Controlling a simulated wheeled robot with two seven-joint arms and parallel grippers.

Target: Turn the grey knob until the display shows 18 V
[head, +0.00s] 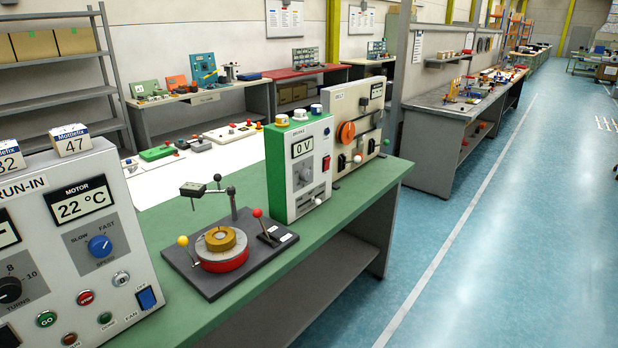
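The display (302,147) reads 0 V. It is on the white front of a green-sided box (281,180) that stands on the green workbench. The grey knob (306,174) is below the display on the same front panel; its pointer is too small to read. A red switch (326,164) sits to the right of the knob. Neither of my grippers shows in the head view.
A run-in panel (75,240) with a blue knob stands at the front left. A dark plate (205,287) with a red and brass turntable and ball levers lies between it and the box. A beige machine (356,120) stands behind the box. The blue floor (500,240) at right is clear.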

